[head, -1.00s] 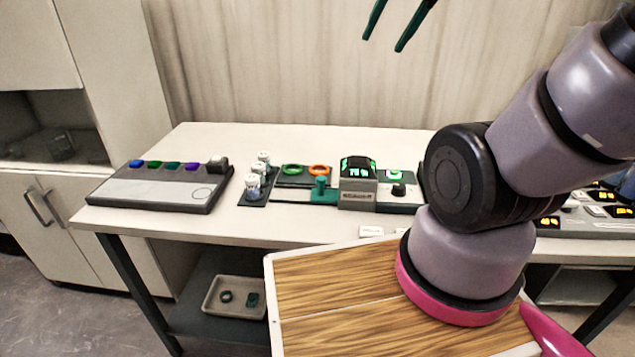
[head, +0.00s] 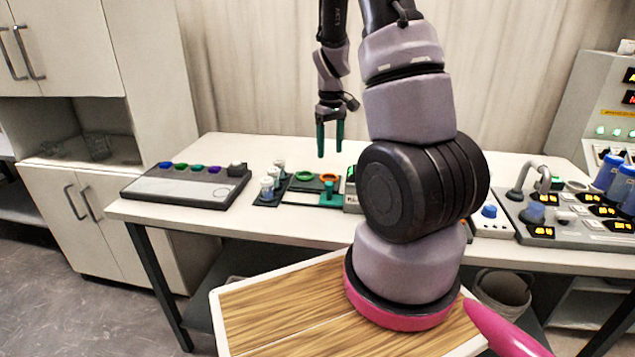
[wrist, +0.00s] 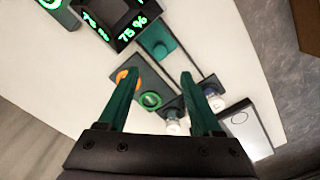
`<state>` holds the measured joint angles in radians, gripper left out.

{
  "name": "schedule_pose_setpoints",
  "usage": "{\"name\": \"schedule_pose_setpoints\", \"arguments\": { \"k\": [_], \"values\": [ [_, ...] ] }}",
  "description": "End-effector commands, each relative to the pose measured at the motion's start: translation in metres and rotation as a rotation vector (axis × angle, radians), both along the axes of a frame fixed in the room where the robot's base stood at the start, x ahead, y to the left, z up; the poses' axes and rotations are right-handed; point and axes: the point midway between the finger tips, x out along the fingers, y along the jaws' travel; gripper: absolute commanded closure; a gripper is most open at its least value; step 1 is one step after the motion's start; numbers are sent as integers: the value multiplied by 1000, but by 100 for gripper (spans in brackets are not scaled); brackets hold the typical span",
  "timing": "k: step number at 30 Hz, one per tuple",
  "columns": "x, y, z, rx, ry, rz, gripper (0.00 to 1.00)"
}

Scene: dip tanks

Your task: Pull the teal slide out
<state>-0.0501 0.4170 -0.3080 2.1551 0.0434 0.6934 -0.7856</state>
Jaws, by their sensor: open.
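The teal slide (head: 331,197) is a small teal plate with an upright knob. It sits at the end of a narrow rail on the table, beside a grey display box (head: 351,201) that my arm partly hides. In the wrist view the teal slide (wrist: 155,40) shows beyond the fingertips, beside the display box (wrist: 121,34). My gripper (head: 330,154) is open and empty, with its fingers pointing down above the slide area. In the wrist view my gripper (wrist: 157,76) has its fingers spread, and the slide is not between them.
A green ring (head: 304,176) and an orange ring (head: 328,177) lie just behind the rail. White vials stand in a dark rack (head: 262,200) left of it. A grey button panel (head: 187,187) is further left. Blue cylinders (head: 607,171) stand at the right.

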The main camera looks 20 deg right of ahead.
Motion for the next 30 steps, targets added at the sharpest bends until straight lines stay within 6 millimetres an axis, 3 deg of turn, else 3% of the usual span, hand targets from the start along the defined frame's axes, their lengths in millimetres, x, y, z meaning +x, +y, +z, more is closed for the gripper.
{"name": "schedule_pose_setpoints", "arguments": {
  "k": [5, 18, 30],
  "values": [
    [0, -1, -20, -1, 6, 3, 34],
    [0, -1, -95, -1, 4, 2, 34],
    [0, 0, -108, -1, 1, 2, 34]
  ]
}}
